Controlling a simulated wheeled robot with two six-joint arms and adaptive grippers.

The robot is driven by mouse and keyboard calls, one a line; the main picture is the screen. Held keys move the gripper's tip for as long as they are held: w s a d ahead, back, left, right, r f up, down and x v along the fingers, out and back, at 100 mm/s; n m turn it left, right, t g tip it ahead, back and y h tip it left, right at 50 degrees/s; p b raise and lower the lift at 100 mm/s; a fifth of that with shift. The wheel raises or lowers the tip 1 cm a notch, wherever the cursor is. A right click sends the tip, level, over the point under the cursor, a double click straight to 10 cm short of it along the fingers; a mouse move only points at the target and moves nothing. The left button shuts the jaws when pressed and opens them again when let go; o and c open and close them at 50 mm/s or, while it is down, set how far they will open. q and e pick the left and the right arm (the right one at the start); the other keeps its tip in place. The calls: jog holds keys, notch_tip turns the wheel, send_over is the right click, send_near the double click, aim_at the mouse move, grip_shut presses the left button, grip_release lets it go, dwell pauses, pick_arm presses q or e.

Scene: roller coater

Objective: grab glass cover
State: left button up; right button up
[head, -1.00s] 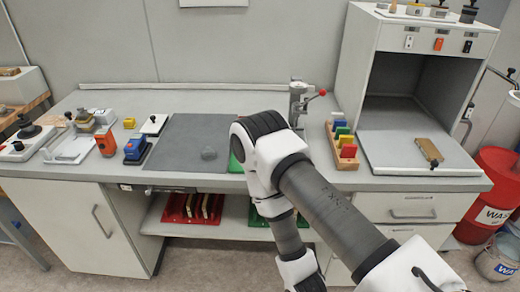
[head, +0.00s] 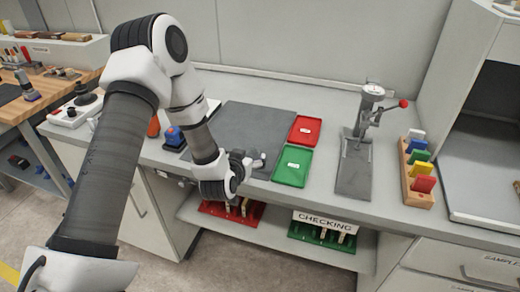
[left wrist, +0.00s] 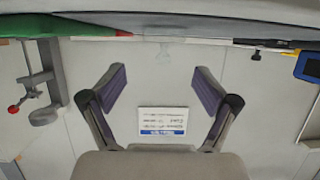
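In the head view my left gripper (head: 250,161) is low over the front edge of the dark grey mat (head: 245,125). The glass cover cannot be made out clearly there beside the gripper. My right gripper is in neither view.
A red tray (head: 305,130) and a green tray (head: 292,167) lie right of the gripper. A lever press (head: 358,150) and a rack of coloured blocks (head: 417,170) stand farther right. A blue device (head: 174,138) is left of the mat. A shelf runs below the counter.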

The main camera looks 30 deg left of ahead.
aim_at(253, 151)
pick_arm(q)
jog(key=p+x, duration=0.1)
jog(key=x, duration=0.4)
jog(key=shift+a+p, duration=0.25)
jog(key=shift+p, duration=0.15)
jog(key=shift+w+a+f, duration=0.1)
jog(key=shift+w+f, duration=0.15)
jog(key=shift+w, duration=0.05)
jog(key=shift+w+f, duration=0.2)
jog(key=shift+f, duration=0.05)
jog(key=shift+s, duration=0.1)
jog(key=c, duration=1.3)
